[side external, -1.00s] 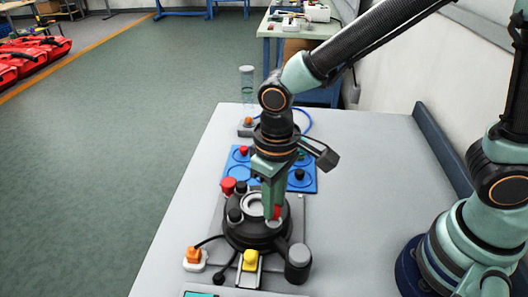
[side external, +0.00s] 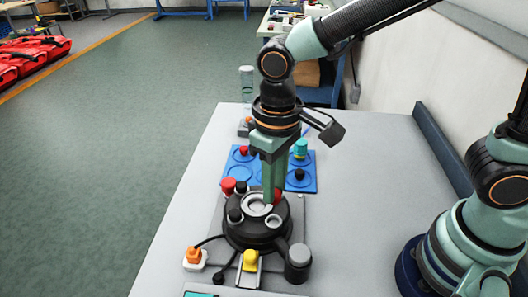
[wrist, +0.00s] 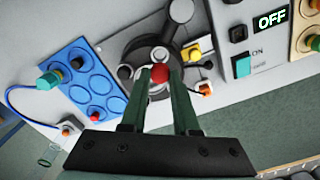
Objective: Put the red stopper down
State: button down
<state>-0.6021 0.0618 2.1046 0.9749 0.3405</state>
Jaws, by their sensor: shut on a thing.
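The red stopper (side external: 279,195) is between the fingertips of my gripper (side external: 270,190), which is shut on it. In the wrist view the red stopper (wrist: 159,73) shows as a round red top between the two green fingers. In the side view a finger hides most of it. It is held over the black round tank unit (side external: 238,238), close to its pale central ring (side external: 256,207). I cannot tell whether the stopper touches the unit.
A blue tray (side external: 234,184) with round recesses lies behind, holding a small red piece (side external: 244,151), a black piece (side external: 299,174) and a teal piece (side external: 300,148). A red knob (side external: 228,186) stands left of the unit. A yellow block (side external: 250,259) sits in front.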

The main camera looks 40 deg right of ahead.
jog(key=shift+r, duration=0.2)
jog(key=w+d+r, duration=0.3)
jog(key=w, duration=0.8)
jog(key=w+d+r, duration=0.3)
jog(key=w+d, duration=0.1)
jog(key=w, duration=0.7)
jog(key=shift+m, duration=0.3)
jog(key=f, duration=1.9)
jog(key=shift+s+a+f, duration=0.1)
jog(key=shift+s+a, duration=0.1)
jog(key=shift+a, duration=0.1)
jog(key=shift+f, duration=0.2)
jog(key=c, duration=0.7)
grip_release()
jog(key=shift+o, duration=0.2)
jog(key=shift+r, duration=0.1)
